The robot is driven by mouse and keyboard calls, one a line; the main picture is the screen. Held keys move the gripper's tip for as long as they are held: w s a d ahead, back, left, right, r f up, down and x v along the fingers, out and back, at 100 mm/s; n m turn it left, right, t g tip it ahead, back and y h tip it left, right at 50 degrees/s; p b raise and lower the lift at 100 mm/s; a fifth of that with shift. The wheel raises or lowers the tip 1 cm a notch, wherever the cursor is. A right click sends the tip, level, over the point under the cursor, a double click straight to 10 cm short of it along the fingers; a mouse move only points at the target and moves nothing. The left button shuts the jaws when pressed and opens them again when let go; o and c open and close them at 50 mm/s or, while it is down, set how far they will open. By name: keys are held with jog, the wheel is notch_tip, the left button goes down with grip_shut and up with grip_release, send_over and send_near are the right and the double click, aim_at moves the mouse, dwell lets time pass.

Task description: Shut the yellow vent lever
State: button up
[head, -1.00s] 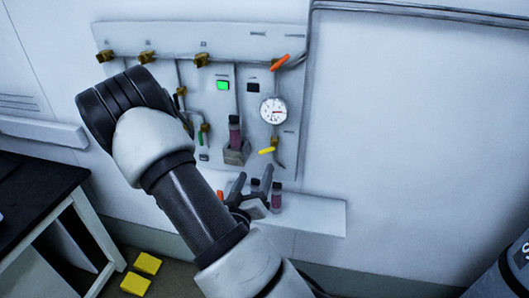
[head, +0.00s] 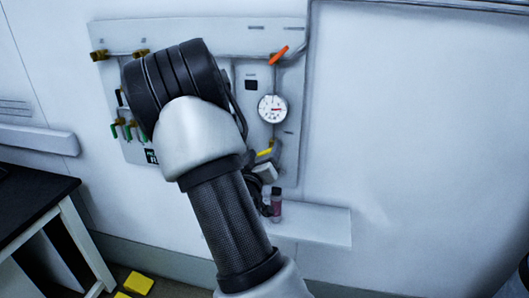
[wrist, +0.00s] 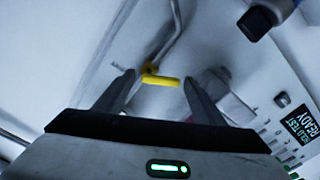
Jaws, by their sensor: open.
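The yellow vent lever (head: 264,153) is on the wall panel, below the round gauge. It slants slightly up to the right in the head view. In the wrist view the yellow lever (wrist: 160,80) lies crosswise in the gap between my fingertips. My gripper (wrist: 159,78) is open, with one finger on each side of the lever. I cannot tell whether a finger touches it.
The gauge (head: 272,108) and an orange lever (head: 279,52) are above. A dark vial (head: 276,203) stands on the shelf (head: 320,225) below. Green levers (head: 128,131) are at the panel's left. My arm covers the panel's middle.

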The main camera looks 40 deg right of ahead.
jog(key=shift+w+d, duration=0.35)
jog(key=shift+d, duration=0.05)
jog(key=c, duration=1.1)
jog(key=shift+o, duration=0.2)
jog(key=shift+m+b, duration=0.3)
jog(key=shift+b, duration=0.25)
jog(key=shift+m+b, duration=0.9)
jog(key=shift+b, duration=0.3)
jog(key=shift+r+m+b, duration=0.25)
jog(key=shift+m+b, duration=0.65)
jog(key=shift+b, duration=0.05)
jog(key=shift+r+m+b, duration=0.2)
jog(key=shift+m+b, duration=0.7)
jog(key=shift+b, duration=0.05)
